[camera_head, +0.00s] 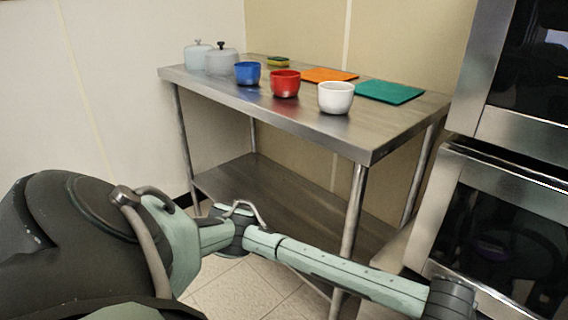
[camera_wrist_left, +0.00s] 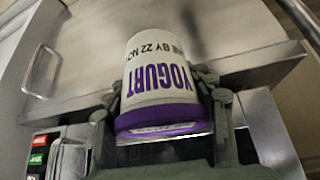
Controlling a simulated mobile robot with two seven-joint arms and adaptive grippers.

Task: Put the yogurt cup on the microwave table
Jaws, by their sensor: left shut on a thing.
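The yogurt cup (camera_wrist_left: 160,78) is white with purple lettering and a purple rim. It is in the left wrist view, with its lettering upside down in the picture. My left gripper (camera_wrist_left: 159,90) has its fingers on both sides of the cup and is shut on it. The cup and this gripper are outside the head view, where part of my arm crosses the lower area. My right gripper is not in view. The head view shows a steel table (camera_head: 330,132); I cannot tell whether it is the microwave table.
On the steel table stand blue (camera_head: 248,74), red (camera_head: 285,85) and white (camera_head: 335,98) bowls, two lidded pots (camera_head: 221,63), an orange mat (camera_head: 328,75) and a green mat (camera_head: 390,92). Stacked ovens (camera_head: 500,220) stand at right. The table's front right corner is clear.

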